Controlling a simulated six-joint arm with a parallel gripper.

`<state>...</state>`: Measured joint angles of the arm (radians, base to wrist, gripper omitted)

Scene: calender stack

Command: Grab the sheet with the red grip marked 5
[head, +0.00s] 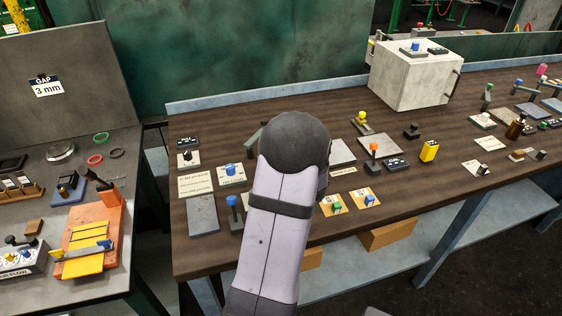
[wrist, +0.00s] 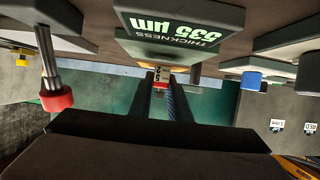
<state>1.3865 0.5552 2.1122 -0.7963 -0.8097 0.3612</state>
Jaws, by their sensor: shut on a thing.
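In the wrist view, which looks upside down, a small red grip (wrist: 160,83) with a light marked face sits between the two dark fingertips of my gripper (wrist: 160,90). My gripper is shut on this red grip. In the head view my own arm hides the gripper and the red grip.
A display reading THICKNESS 535 µm (wrist: 185,32) hangs close by in the wrist view. A red-capped post (wrist: 57,98) and a blue knob (wrist: 252,80) stand either side. The wooden bench (head: 300,118) carries several knobs and levers; a white box (head: 412,75) stands behind.

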